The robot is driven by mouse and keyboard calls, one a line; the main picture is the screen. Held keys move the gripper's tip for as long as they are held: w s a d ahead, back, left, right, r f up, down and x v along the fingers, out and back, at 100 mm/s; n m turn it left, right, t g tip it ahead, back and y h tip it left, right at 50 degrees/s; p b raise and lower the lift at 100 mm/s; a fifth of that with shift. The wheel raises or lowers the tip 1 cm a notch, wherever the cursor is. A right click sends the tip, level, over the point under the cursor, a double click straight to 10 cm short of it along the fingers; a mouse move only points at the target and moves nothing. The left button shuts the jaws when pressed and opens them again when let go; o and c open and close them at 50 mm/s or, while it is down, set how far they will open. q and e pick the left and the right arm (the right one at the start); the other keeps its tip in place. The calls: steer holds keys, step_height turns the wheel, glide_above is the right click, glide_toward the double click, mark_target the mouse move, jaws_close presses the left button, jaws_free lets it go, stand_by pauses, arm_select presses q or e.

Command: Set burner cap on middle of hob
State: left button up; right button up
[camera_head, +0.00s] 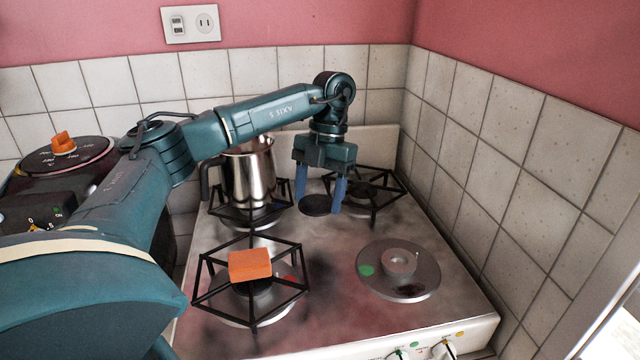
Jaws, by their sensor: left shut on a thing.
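The burner cap (315,205) is a dark flat disc. My left gripper (320,196) comes in from above and is shut on the cap, with its blue fingers at the cap's sides. It holds the cap over the hob (325,245), near its middle and between the two back burners. From this angle I cannot tell how high the cap is above the surface. A dark patch like a shadow lies on the hob nearer to me. My right gripper is not in view.
A steel pot (249,178) stands on the back left burner. An orange block (250,265) sits on the front left grate. The front right burner (398,270) has no grate. A black grate (386,193) covers the back right burner. Tiled walls (500,140) border the hob.

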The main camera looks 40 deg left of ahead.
mark_target(320, 199)
arm_select(q)
steer(key=shift+f, duration=0.4)
step_height(320, 199, down, 3)
steer(key=b, duration=0.3)
steer(key=shift+b, duration=0.35)
steer(key=shift+f, duration=0.3)
steer(key=shift+w+f, duration=0.1)
steer(key=shift+f, duration=0.55)
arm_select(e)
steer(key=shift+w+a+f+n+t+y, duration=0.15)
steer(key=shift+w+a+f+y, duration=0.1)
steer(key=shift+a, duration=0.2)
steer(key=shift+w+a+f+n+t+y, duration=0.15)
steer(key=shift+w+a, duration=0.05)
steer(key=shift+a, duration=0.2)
arm_select(q)
steer(key=shift+p, duration=0.45)
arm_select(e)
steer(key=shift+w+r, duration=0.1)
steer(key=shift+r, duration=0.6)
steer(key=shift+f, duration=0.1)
arm_select(q)
steer(key=shift+f, duration=0.4)
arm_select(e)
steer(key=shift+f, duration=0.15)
arm_select(q)
steer(key=o, duration=1.1)
